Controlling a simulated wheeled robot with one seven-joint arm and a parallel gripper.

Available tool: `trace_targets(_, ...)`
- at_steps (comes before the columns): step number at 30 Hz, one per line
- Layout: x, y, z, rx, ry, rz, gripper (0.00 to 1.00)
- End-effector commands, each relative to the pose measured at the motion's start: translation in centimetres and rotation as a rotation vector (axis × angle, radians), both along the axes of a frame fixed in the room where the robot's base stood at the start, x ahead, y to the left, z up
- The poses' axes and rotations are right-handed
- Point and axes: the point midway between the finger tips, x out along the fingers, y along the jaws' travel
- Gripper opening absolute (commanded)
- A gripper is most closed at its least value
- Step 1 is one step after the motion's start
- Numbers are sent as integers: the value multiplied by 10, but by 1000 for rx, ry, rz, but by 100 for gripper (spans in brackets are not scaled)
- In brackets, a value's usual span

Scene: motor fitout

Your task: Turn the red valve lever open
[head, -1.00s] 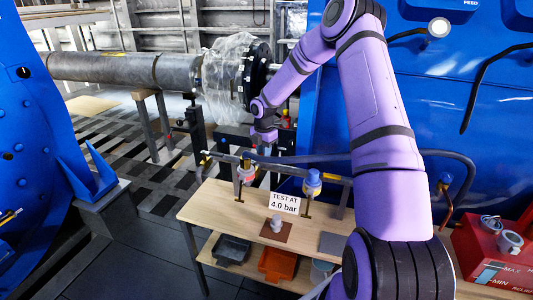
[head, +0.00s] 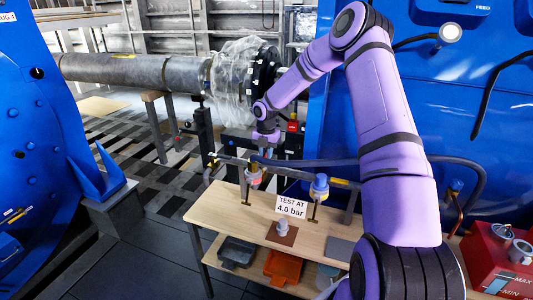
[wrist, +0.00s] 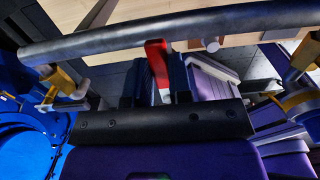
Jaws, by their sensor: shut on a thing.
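The red valve lever (wrist: 157,62) shows in the wrist view, standing between the two dark fingers of my gripper (wrist: 155,85). My gripper is shut on it. A thick dark hose or pipe (wrist: 100,42) crosses just beyond the lever. In the head view my gripper (head: 266,140) points down above the dark pipework behind the bench. The lever cannot be made out there. How far the lever is turned cannot be told.
A wooden bench (head: 232,202) holds a "TEST AT 4.0 bar" sign (head: 291,206). A blue-capped fitting (head: 319,188) and another fitting (head: 253,176) stand near its back edge. A red box (head: 492,262) is at right. Blue machine bodies flank both sides.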

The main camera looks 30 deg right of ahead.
Motion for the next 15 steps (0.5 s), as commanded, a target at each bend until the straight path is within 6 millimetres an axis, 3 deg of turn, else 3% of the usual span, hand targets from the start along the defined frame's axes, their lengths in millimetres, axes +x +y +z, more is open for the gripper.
trace_targets(6,1,0,0,-1,-2,3,0)
trace_targets(7,1,0,0,-1,-2,3,27)
trace_targets(9,1,0,0,0,-1,3,43)
trace_targets(15,0,0,0,0,-1,1,46)
